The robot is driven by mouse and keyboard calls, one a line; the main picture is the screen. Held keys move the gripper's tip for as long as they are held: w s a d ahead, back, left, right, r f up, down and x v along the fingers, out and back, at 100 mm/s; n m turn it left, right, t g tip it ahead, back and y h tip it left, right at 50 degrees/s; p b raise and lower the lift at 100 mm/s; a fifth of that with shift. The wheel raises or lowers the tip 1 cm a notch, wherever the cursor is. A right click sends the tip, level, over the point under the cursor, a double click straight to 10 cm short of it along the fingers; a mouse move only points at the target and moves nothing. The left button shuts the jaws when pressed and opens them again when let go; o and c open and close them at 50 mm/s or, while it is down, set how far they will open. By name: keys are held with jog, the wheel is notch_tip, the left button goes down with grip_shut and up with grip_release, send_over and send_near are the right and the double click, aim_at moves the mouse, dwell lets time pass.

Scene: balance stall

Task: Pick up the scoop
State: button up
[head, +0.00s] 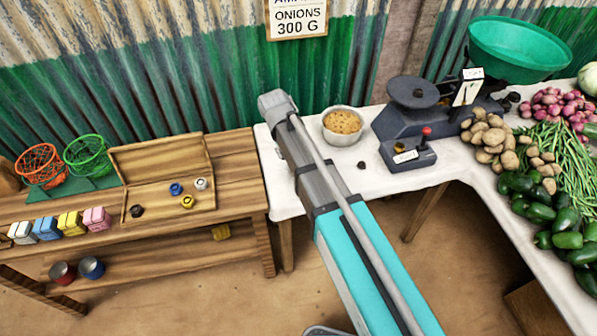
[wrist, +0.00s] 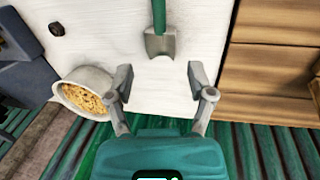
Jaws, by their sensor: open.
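In the wrist view a scoop with a grey metal head (wrist: 161,45) and a green handle (wrist: 159,14) lies on the white table top. Its handle runs out of the top edge of the picture. My gripper (wrist: 158,69) is open, its two fingers apart and empty. The scoop's head is just ahead of the fingertips, roughly centred between them; the height gap cannot be told. In the head view my arm covers part of the white table, and I see neither the scoop nor my fingers there.
A bowl of yellow grain (head: 343,125) stands right of my arm; it is close to the left finger in the wrist view (wrist: 88,99). A dark scale (head: 413,120) and vegetables are further right. A wooden bench (head: 235,170) with an open box adjoins the table's left. Corrugated wall (head: 190,60) behind.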

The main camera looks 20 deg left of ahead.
jog(key=shift+f, duration=0.1)
jog(key=f+b, duration=0.2)
jog(key=d+f+b, duration=0.1)
jog(key=f+b, duration=0.5)
jog(key=shift+w+d+f, duration=0.1)
jog(key=shift+w+d, duration=0.15)
jog(key=shift+w, duration=0.1)
dwell(0.3)
jog(key=shift+f+b, duration=0.1)
jog(key=shift+b, duration=0.2)
jog(key=f+b, duration=0.1)
jog(key=d+f+b, duration=0.1)
jog(key=f+b, duration=0.1)
jog(key=shift+s+f, duration=0.1)
jog(key=shift+s, duration=0.05)
jog(key=shift+d+f+b, duration=0.2)
jog(key=shift+f+b, duration=0.65)
jog(key=shift+b, duration=0.15)
jog(key=shift+c, duration=0.2)
grip_shut()
